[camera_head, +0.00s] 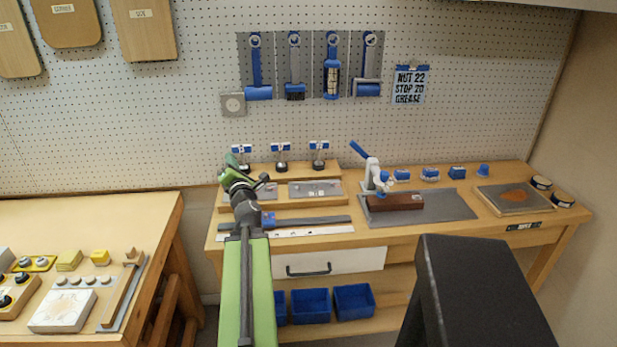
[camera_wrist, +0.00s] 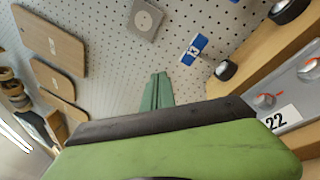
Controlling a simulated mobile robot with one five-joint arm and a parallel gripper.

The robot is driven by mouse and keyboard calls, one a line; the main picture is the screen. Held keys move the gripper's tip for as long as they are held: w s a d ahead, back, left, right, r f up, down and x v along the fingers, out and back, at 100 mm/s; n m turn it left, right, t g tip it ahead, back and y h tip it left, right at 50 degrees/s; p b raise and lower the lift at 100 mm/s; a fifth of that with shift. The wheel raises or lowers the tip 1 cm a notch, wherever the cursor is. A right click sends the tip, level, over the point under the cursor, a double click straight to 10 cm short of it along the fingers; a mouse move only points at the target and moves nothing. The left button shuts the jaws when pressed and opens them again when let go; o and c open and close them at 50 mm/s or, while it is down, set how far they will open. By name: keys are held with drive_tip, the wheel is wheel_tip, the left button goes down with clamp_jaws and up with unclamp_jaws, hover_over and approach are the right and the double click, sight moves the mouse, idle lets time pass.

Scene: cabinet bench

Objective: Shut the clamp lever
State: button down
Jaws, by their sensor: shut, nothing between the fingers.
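The clamp has a blue lever (camera_head: 359,150) that is raised and tilts up to the left. Its pale metal body (camera_head: 373,174) stands behind a dark brown block (camera_head: 395,202) on a grey mat (camera_head: 445,206). My gripper (camera_head: 231,160) is to the left of the clamp in the head view, apart from it, above the left part of the bench. In the wrist view my gripper's green fingers (camera_wrist: 160,88) are together and empty, pointing towards the pegboard. The clamp does not show in the wrist view.
Blue-handled tools (camera_head: 293,65) hang on the pegboard (camera_head: 200,130). Several small blue parts (camera_head: 430,174) sit right of the clamp. A tray (camera_head: 513,198) lies at the far right.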

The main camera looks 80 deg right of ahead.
drive_tip(key=s+d+f+g+b, duration=0.1)
drive_tip(key=s+f, duration=0.1)
drive_tip(key=s, duration=0.4)
drive_tip(key=s+d+f+m+g+h+b, duration=0.1)
drive_tip(key=s+d+f+g, duration=0.1)
drive_tip(key=s, duration=0.5)
drive_tip(key=s+d+f+m+g+h+b, duration=0.1)
drive_tip(key=s+d+f+b, duration=0.1)
drive_tip(key=s, duration=0.5)
drive_tip(key=shift+s+g, duration=0.1)
drive_tip(key=shift+g, duration=0.2)
drive_tip(key=s+m+g, duration=0.1)
drive_tip(key=s, duration=0.4)
drive_tip(key=s+f+g+b, duration=0.1)
drive_tip(key=s, duration=0.4)
drive_tip(key=s+f+m+g+h+b, duration=0.1)
drive_tip(key=s, duration=0.3)
drive_tip(key=shift+s+m+g, duration=0.3)
drive_tip(key=shift+s+g, duration=0.1)
